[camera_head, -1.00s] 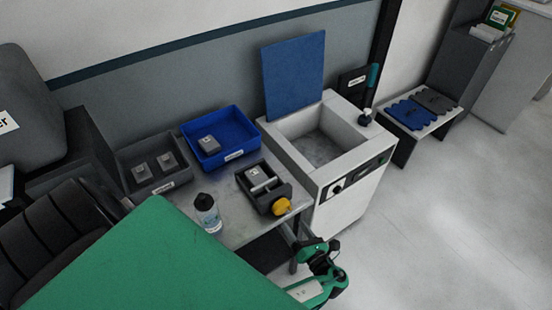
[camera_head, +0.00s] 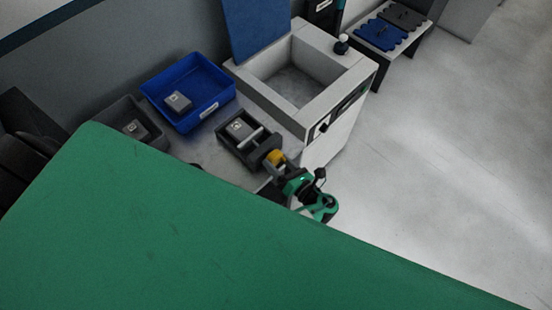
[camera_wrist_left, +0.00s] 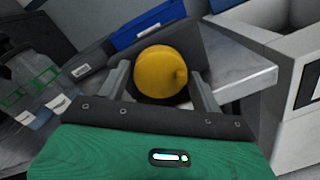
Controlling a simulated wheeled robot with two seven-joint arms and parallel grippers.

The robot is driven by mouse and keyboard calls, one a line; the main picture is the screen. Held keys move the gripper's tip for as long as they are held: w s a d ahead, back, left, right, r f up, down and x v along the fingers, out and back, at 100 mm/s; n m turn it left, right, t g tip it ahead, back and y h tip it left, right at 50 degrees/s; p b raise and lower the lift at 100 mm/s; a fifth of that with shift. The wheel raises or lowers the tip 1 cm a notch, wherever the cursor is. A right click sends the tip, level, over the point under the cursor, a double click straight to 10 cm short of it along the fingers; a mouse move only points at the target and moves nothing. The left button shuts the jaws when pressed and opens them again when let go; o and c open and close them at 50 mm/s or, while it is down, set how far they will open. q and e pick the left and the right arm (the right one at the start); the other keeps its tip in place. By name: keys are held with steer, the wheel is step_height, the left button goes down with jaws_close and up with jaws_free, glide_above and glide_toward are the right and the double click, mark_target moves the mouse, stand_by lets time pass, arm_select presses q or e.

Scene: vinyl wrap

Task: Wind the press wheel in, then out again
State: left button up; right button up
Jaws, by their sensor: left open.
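The press (camera_head: 245,137) is a dark grey frame with a light grey block and a metal bar inside, standing on the bench near its right edge. Its yellow press wheel (camera_head: 274,157) faces the front right. In the left wrist view the wheel (camera_wrist_left: 162,73) sits between the two fingers of my left gripper (camera_wrist_left: 158,85), with a small knob on its right side. The gripper is open, with a finger on either side of the wheel; I cannot tell whether either touches it. In the head view my left gripper (camera_head: 284,172) is at the wheel. My right gripper is not in view.
A blue bin (camera_head: 205,112) with a grey block stands left of the press. A dark grey bin (camera_head: 150,140) is further left. A white cabinet with an open basin (camera_head: 335,128) stands to the right. A large green surface covers the foreground. Floor on the right is clear.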

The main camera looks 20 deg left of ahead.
arm_select(q)
steer(key=c, duration=0.7)
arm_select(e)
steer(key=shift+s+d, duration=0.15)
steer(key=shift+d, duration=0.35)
arm_select(q)
steer(key=shift+n, duration=0.5)
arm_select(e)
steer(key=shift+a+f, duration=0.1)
arm_select(q)
steer(key=n, duration=0.2)
steer(key=shift+n+b, duration=0.3)
steer(key=shift+n+y+b, duration=0.3)
steer(key=shift+n, duration=1.4)
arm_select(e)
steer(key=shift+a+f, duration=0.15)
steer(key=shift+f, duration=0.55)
